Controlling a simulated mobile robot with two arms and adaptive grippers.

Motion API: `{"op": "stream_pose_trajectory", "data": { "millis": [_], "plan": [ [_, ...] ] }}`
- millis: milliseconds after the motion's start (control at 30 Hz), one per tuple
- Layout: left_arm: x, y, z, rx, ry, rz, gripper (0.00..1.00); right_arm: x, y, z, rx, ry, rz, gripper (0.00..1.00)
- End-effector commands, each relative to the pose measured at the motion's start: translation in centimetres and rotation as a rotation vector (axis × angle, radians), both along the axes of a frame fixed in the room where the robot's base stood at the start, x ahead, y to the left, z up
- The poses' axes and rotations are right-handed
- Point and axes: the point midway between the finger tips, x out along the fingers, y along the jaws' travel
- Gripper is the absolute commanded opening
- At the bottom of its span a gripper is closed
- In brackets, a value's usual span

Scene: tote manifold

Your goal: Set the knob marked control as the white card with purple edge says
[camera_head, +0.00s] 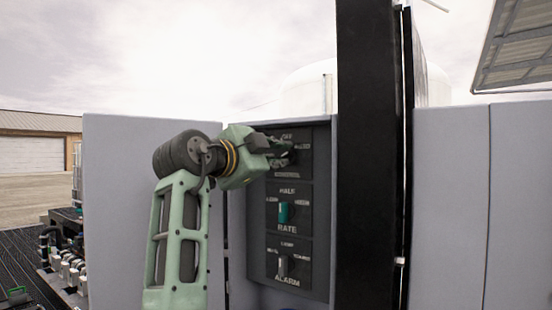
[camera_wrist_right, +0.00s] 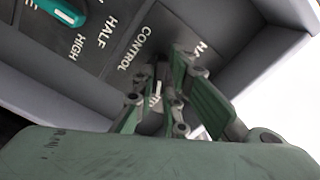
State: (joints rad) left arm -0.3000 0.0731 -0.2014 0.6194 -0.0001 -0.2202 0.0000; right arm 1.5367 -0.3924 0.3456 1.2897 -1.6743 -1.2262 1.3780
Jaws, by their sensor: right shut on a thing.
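My right gripper (camera_head: 285,153) reaches in from the left in the head view, at the top plate of a dark panel. That plate is marked CONTROL along its bottom edge, with OFF above and AUTO at the right. The fingers are shut on the control knob and cover most of it. In the right wrist view the fingers (camera_wrist_right: 162,92) close around a pale part of the control knob (camera_wrist_right: 155,97), beside the word CONTROL. The way the knob points is hard to tell. The white card with purple edge is not in view. My left gripper is not in view.
Below it in the head view sit a teal RATE knob (camera_head: 283,212) and a grey ALARM knob (camera_head: 282,266). A grey door (camera_head: 120,200) stands at the left. A black post (camera_head: 365,150) stands close at the panel's right.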

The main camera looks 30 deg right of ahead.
Motion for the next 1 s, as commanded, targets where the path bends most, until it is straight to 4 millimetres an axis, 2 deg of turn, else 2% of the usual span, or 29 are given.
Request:
{"op": "stream_pose_trajectory", "data": {
  "millis": [267,467,1000],
  "plan": [
    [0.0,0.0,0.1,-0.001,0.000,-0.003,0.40,0.0,0.0,0.0,-0.009,0.022,-0.001,0.00],
    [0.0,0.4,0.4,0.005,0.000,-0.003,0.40,0.0,-0.1,0.0,-0.044,0.105,-0.002,0.00],
    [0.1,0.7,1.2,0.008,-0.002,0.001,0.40,0.0,-0.1,-0.1,-0.226,0.549,-0.002,0.00]
  ]
}}
